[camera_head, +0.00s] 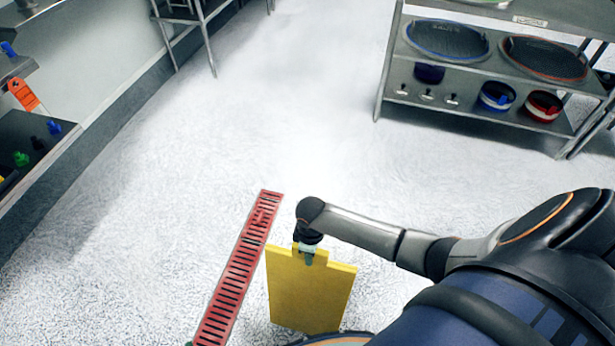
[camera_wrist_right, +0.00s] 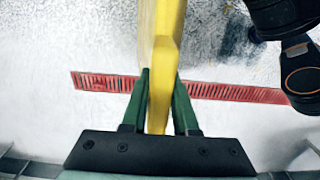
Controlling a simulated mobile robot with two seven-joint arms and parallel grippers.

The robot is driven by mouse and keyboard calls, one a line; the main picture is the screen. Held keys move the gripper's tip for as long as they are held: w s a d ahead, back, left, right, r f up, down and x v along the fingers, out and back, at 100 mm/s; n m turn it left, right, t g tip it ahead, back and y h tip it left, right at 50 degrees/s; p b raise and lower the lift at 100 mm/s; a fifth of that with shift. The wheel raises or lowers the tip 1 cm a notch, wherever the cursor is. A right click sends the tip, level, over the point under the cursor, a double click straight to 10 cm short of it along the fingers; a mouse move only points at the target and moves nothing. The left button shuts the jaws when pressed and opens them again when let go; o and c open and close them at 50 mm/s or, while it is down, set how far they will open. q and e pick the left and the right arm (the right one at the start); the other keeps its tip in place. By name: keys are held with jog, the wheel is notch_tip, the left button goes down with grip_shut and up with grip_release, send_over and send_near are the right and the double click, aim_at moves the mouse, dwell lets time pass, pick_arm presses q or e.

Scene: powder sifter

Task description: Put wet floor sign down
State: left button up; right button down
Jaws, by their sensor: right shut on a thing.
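The yellow wet floor sign (camera_head: 308,295) hangs upright below my right gripper (camera_head: 308,256) in the head view, just right of the red floor grate. My right gripper is shut on the top tab of the sign. In the right wrist view, the green fingers of the gripper (camera_wrist_right: 160,105) press on both sides of the sign's yellow edge (camera_wrist_right: 166,50). I cannot tell whether the sign's lower edge touches the floor. My left gripper is not in view.
The red floor grate (camera_head: 240,265) lies left of the sign. A metal shelf (camera_head: 470,105) with sieves and small containers stands at the back right. A counter with small bottles (camera_head: 35,150) is at the left. The white floor (camera_head: 250,120) between is clear.

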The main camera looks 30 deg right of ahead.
jog(key=f+b, duration=0.1)
jog(key=b, duration=0.1)
jog(key=f+b, duration=0.1)
jog(key=f, duration=0.1)
jog(key=shift+w+f+b, duration=0.3)
jog(key=shift+w+b, duration=0.05)
jog(key=shift+b, duration=0.05)
jog(key=shift+r, duration=0.1)
jog(key=c, duration=0.7)
grip_release()
jog(key=shift+s+f, duration=0.1)
jog(key=shift+f, duration=0.1)
jog(key=shift+r, duration=0.1)
